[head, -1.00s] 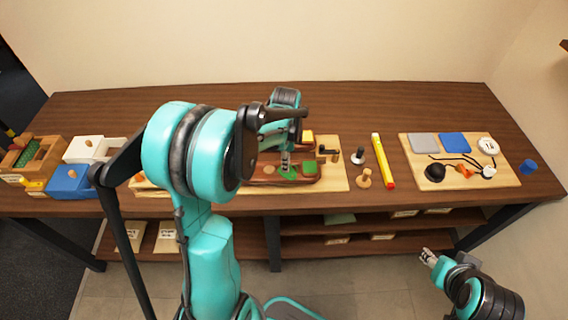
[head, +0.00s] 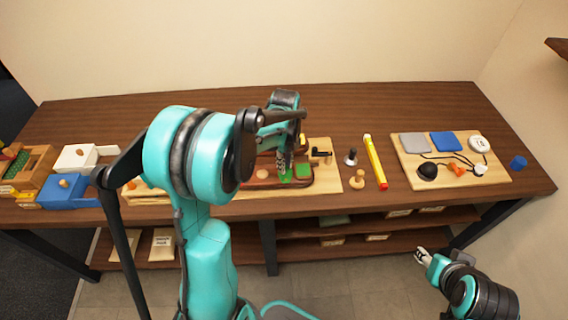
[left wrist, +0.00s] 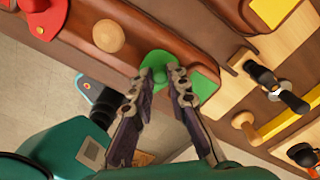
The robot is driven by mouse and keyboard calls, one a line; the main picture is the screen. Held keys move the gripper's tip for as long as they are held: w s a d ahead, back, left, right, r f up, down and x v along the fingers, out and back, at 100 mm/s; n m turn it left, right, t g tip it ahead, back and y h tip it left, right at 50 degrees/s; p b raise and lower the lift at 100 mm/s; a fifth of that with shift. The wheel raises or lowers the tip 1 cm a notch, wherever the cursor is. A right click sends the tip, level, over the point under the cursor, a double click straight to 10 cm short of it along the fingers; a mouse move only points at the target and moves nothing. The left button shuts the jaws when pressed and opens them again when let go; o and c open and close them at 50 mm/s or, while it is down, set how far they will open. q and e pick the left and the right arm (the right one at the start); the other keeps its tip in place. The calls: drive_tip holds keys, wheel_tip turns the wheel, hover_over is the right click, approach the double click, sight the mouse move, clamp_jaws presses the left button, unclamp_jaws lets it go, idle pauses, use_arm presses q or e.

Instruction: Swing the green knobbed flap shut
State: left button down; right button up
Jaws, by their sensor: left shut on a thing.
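The green flap (left wrist: 156,63) lies on a reddish-brown wooden board (left wrist: 185,25) in the left wrist view. A bright green square (left wrist: 204,86) shows beside it, uncovered. My left gripper (left wrist: 161,74) has its fingertips at the flap and is shut on its knob, which the fingers mostly hide. In the head view, my left gripper (head: 284,152) reaches down over the green flap (head: 285,173), just left of the green square (head: 303,170). My right gripper (head: 422,256) hangs low in front of the table, away from the board; its jaws are too small to judge.
A round wooden knob (left wrist: 108,36) and a red flap (left wrist: 42,17) sit along the same board. A black-handled latch (left wrist: 275,86) and a wooden peg (left wrist: 245,125) stand beyond the green square. A yellow-red bar (head: 375,162) lies to the right on the table.

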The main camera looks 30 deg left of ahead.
idle(0.4)
use_arm(q)
drive_tip(key=c, duration=1.5)
unclamp_jaws()
drive_tip(key=shift+o, duration=0.2)
drive_tip(key=shift+r, duration=0.15)
wheel_tip(320, 180, up, 12)
drive_tip(key=s+d+f+n+t+b, duration=0.1)
drive_tip(key=s+d+f+n+t, duration=0.1)
drive_tip(key=s+d+n, duration=0.3)
drive_tip(key=s+d+f+n+t+b, duration=0.1)
drive_tip(key=s+d+n+t, duration=0.4)
drive_tip(key=s+n, duration=0.5)
drive_tip(key=f+n, duration=0.1)
drive_tip(key=n, duration=0.4)
drive_tip(key=shift+s+f+n+b, duration=0.35)
drive_tip(key=shift+s+n+b, duration=0.05)
